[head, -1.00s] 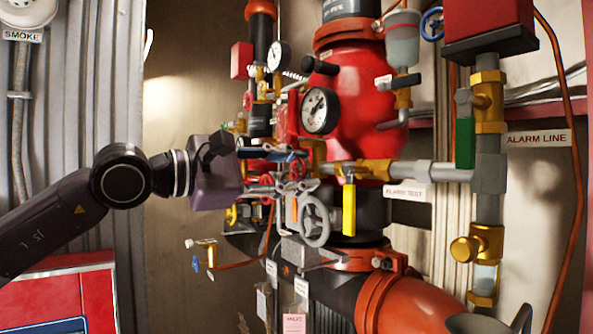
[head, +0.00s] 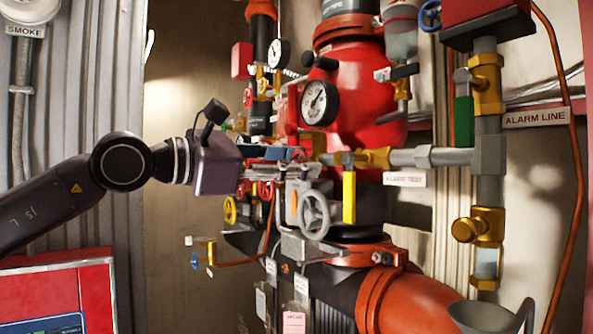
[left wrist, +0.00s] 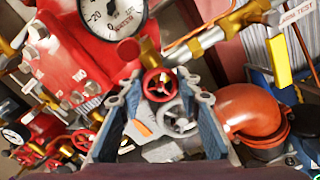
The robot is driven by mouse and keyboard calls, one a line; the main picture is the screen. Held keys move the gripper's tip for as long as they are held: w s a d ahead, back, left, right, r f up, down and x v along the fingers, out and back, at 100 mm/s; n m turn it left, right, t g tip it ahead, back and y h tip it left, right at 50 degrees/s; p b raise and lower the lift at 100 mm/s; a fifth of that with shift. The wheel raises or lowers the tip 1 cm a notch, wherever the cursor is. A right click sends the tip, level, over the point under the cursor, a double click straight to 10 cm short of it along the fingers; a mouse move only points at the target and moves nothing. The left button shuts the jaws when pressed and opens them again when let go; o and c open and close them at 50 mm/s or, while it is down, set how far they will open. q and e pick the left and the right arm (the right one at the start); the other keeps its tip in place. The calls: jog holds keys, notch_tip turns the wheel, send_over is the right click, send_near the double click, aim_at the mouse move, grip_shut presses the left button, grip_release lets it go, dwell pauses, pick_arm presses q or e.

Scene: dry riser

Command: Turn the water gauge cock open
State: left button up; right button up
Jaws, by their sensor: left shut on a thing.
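My left gripper (head: 302,170) reaches in from the left, in front of the red valve body (head: 352,85). In the left wrist view its two fingers stand on either side of a small red handwheel (left wrist: 158,85) on a brass stem, and it is shut on this wheel. I take the wheel for the water gauge cock, as it sits just below a round white dial gauge (left wrist: 112,14). The gauge also shows in the head view (head: 319,103). My right gripper is not in view.
A grey handwheel (head: 315,215) is close below the fingers. A yellow lever (head: 349,197) hangs to their right on the alarm test pipe. Thick orange pipe couplings (head: 405,298) lie below. A red panel (head: 60,295) stands at lower left.

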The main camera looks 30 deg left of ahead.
pick_arm(q)
jog(key=n+b, duration=0.1)
jog(key=n, duration=0.2)
jog(key=n+b, duration=0.1)
jog(key=n, duration=0.2)
jog(key=shift+f+n+b, duration=0.2)
jog(key=shift+n+b, duration=0.1)
jog(key=shift+b, duration=0.05)
jog(key=n+b, duration=0.1)
jog(key=n, duration=0.2)
jog(key=shift+a+r+n+b, duration=0.1)
jog(key=shift+n+b, duration=0.25)
jog(key=shift+n, duration=1.25)
jog(key=o, duration=1.2)
